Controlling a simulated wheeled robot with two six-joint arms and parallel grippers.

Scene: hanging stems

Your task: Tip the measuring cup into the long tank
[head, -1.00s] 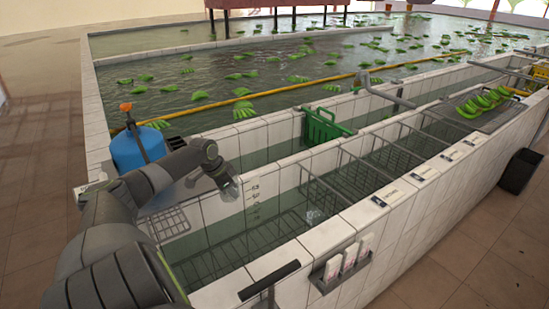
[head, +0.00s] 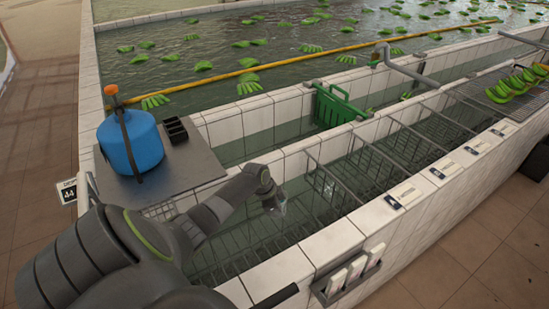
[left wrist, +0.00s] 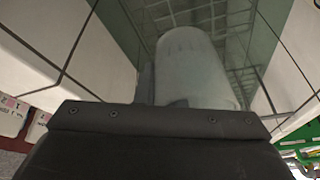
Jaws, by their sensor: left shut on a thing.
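My left gripper (head: 270,196) is over the near part of the long tank (head: 331,244), between its tiled walls. It is shut on the measuring cup (left wrist: 190,62), a pale, greyish, translucent vessel. In the left wrist view the cup fills the middle, just beyond the dark gripper body, with tank water and wire racks behind it. In the head view only a small clear part of the cup (head: 281,208) shows below the gripper. I cannot tell how far it is tilted or what it holds. My right gripper is not in view.
Wire racks (head: 385,165) stand in the tank's water. A green gate panel (head: 338,105) is at the back wall. A blue canister (head: 131,142) and a black divided holder (head: 175,131) stand on a grey shelf at left. Label cards (head: 403,195) lie along the near rim.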

